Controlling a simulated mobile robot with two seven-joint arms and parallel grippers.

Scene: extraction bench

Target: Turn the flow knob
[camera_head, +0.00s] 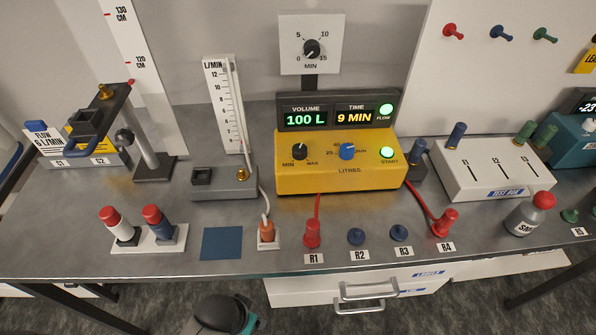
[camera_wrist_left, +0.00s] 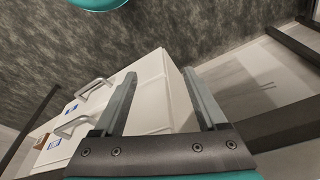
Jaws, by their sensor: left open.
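The yellow control box (camera_head: 340,183) stands at the back middle of the bench in the head view. On its front face, at the left, is a small black knob (camera_head: 300,151) between the labels MIN and MAX. A blue knob (camera_head: 347,150) above LITRES sits to its right. A green FLOW lamp (camera_head: 386,109) is lit on the display, which reads 100 L and 9 MIN. My left gripper (camera_wrist_left: 160,73) is open and empty in the left wrist view, with white drawers and dark floor beyond it. No gripper fingers show in the head view.
A lit green START button (camera_head: 387,153) is right of the blue knob. A flow tube stand (camera_head: 224,105) is left of the box. Red plugs (camera_head: 312,233) with cables stand in front. A blue mat (camera_head: 222,243) lies near the front edge.

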